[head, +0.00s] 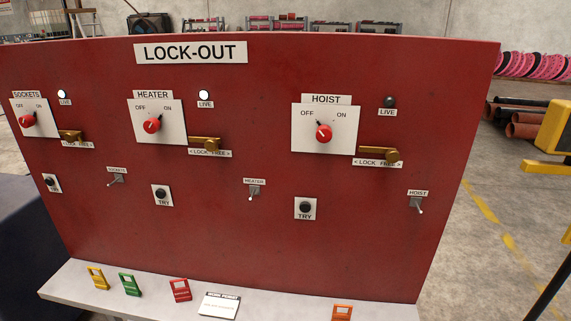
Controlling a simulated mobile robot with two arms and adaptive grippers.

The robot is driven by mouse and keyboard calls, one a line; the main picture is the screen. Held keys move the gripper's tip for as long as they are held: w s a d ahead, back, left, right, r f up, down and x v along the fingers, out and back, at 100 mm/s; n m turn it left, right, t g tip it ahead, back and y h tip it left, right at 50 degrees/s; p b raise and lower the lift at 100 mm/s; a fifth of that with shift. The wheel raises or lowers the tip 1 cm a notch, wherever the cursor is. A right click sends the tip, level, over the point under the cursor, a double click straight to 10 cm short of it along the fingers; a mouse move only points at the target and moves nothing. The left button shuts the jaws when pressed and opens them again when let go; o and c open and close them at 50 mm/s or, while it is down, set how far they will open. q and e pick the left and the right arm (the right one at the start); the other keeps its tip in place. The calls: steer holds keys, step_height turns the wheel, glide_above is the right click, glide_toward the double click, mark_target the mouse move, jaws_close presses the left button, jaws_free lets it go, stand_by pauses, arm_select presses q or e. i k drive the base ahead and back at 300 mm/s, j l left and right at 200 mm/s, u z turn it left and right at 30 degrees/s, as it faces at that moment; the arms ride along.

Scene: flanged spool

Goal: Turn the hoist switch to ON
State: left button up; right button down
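The hoist switch is a red rotary knob (323,133) on a white plate (341,141) at the right of the red LOCK-OUT panel (265,75). Its dark pointer leans up and left, toward the OFF mark. The HOIST live lamp (389,102) above right is dark. A brass latch (390,155) sits at the plate's lower right, above a label reading LOCK FREE. A small HOIST toggle (417,205) and a black TRY button (305,208) are lower down. Neither of my grippers is in view.
The HEATER knob (152,125) and SOCKETS knob (27,121) point toward ON, with lamps lit white. Several coloured tags and a work permit card (219,305) lie on the grey ledge (275,301) below. Yellow equipment (552,128) stands at the right edge.

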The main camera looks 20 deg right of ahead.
mark_target(324, 133)
steer(key=z, duration=1.35)
